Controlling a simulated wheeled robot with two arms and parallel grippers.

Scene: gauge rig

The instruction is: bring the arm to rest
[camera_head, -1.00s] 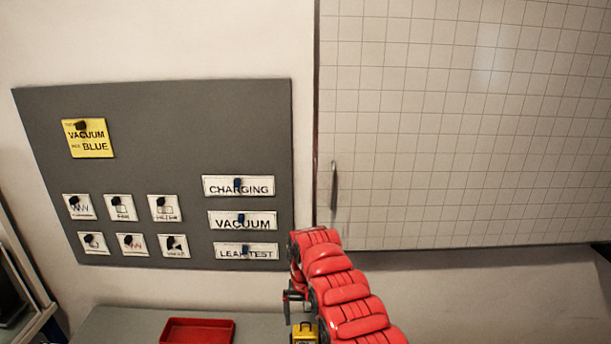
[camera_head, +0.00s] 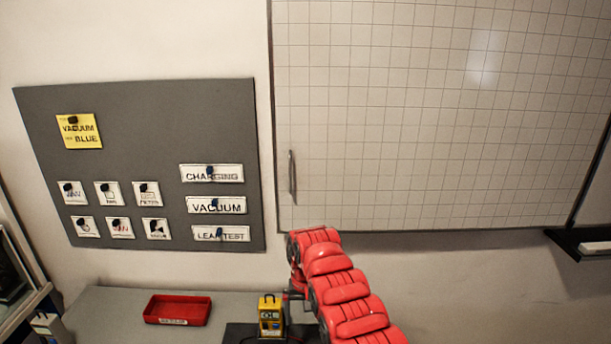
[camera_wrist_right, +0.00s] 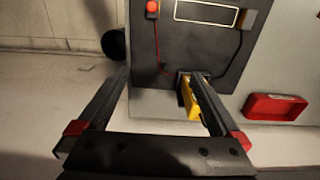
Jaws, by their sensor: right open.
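My right arm (camera_head: 340,290) is red and reaches up from the bottom of the head view, bent, in front of the wall above the bench. Its gripper is mostly hidden behind the arm there. In the right wrist view my right gripper (camera_wrist_right: 158,78) has its two dark fingers wide apart with nothing held between them. A yellow device (camera_head: 270,316) stands on the bench just left of the arm in the head view. In the wrist view the yellow device (camera_wrist_right: 189,99) appears beside the right finger, partly covered by it. My left gripper is in neither view.
A red tray (camera_head: 178,310) lies on the grey bench (camera_head: 110,305). A black panel (camera_wrist_right: 205,45) with a red button lies near the gripper. A grey board (camera_head: 140,170) with labels hangs on the wall, beside a gridded whiteboard (camera_head: 420,120). A dark ledge (camera_head: 575,243) is at right.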

